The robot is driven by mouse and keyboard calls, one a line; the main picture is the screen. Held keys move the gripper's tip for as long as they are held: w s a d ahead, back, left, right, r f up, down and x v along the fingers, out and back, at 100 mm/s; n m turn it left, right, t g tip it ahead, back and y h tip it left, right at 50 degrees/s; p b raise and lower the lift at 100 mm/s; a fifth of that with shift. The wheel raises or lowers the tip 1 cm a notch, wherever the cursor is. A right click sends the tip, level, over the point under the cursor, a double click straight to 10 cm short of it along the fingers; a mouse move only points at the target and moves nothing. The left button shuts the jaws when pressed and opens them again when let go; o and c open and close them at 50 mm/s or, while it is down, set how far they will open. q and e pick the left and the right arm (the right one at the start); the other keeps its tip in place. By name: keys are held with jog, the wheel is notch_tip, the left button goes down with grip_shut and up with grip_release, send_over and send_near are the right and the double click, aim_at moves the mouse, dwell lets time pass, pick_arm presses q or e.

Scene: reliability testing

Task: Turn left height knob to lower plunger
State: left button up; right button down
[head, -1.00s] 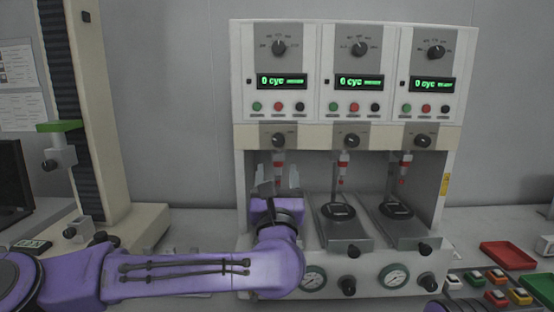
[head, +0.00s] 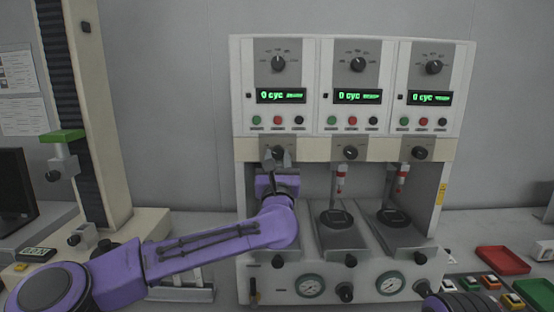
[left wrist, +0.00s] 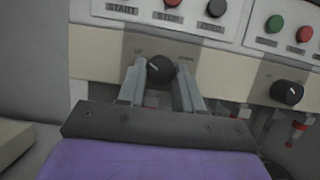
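The left height knob (head: 277,153) is a dark round knob with a white mark, on the cream strip below the left display. It also shows in the left wrist view (left wrist: 161,70). My left gripper (head: 278,158) is raised in front of it. Its two pale fingers (left wrist: 161,76) stand apart, one on each side of the knob. A narrow gap seems to show beside the knob, and I see no clear contact. The left plunger is hidden behind my gripper. My right gripper is out of view.
Two more height knobs (head: 351,153) (head: 421,153) sit to the right, with red-tipped plungers (head: 341,180) (head: 401,178) below. Start and stop buttons (head: 277,120) lie just above the left knob. A tall column stand (head: 100,120) is at left. A red tray (head: 502,260) lies at right.

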pick_arm(q)
jog(key=c, duration=0.4)
